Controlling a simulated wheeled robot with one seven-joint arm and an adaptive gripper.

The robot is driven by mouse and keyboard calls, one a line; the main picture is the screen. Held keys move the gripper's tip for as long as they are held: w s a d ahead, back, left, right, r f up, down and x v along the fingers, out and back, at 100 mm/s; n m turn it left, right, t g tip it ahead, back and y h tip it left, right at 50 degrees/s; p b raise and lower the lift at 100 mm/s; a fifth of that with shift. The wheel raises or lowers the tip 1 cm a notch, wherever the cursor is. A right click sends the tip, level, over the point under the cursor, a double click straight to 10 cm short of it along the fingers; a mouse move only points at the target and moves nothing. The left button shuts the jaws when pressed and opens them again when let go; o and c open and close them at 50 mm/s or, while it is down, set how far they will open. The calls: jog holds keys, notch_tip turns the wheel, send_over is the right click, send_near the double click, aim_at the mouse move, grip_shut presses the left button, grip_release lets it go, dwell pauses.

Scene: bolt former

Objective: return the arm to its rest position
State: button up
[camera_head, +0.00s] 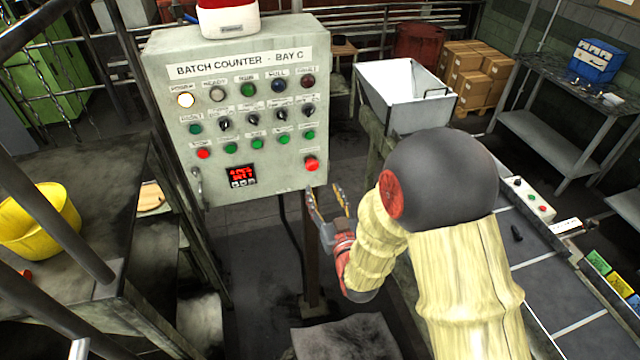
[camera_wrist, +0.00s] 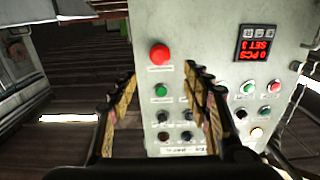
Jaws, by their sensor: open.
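My gripper (camera_head: 328,205) is in front of the lower right of the grey batch counter panel (camera_head: 240,60) in the head view. Its two fingers are apart with nothing between them. In the wrist view the gripper (camera_wrist: 158,90) is open, and the panel (camera_wrist: 200,30) appears upside down behind the fingers. The large red button (camera_head: 311,163) is just above the fingers in the head view, and it also shows in the wrist view (camera_wrist: 160,54). I cannot tell whether a finger touches the panel. My arm, in a cream sleeve, is bent at the right of centre.
A yellow bowl (camera_head: 38,222) sits on the left bench. A white-lined bin (camera_head: 402,90) stands behind my arm. A conveyor (camera_head: 560,275) with a small button box (camera_head: 530,199) runs along the right. A red and white item (camera_head: 228,18) sits on top of the panel.

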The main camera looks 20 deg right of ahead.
jog(key=shift+s, duration=0.5)
jog(key=shift+f, duration=0.1)
jog(key=s+f+g+b, duration=0.1)
jog(key=s+f+g, duration=0.35)
jog(key=f, duration=0.35)
jog(key=s+f+g, duration=0.4)
jog(key=f+g, duration=0.1)
jog(key=f, duration=0.4)
jog(key=s+r+g+b, duration=0.1)
jog(key=s+r+b, duration=0.2)
jog(key=s+b, duration=0.6)
jog(key=s+r+g+b, duration=0.2)
jog(key=s+r+b, duration=0.1)
jog(key=s+b, duration=0.7)
jog(key=b, duration=0.3)
jog(key=shift+s+r+b, duration=0.25)
jog(key=shift+r+b, duration=0.05)
jog(key=shift+r, duration=0.05)
